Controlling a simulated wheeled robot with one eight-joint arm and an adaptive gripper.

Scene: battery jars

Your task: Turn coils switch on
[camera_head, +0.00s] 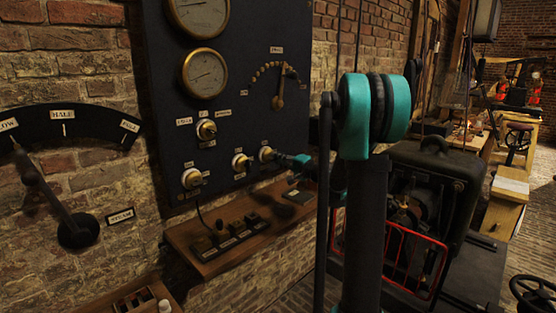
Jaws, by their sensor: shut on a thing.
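A dark panel (235,112) hangs on the brick wall. On its lower part sit several brass switch knobs on pale round plates: an upper one (206,129), a lower left one (192,178), a middle one (240,162) and a right one (266,154). Their small labels are too small to read, so I cannot tell which is the coils switch. My gripper (276,157) reaches in from the right and is shut on the right knob. Its fingertips are small and partly dark against the panel.
Two round gauges (204,73) and a lever dial (278,101) are higher on the panel. A wooden shelf (205,262) with black switches juts out below. A steam lever scale (75,236) is at left. Dark machinery with a red frame (403,238) stands right of my arm.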

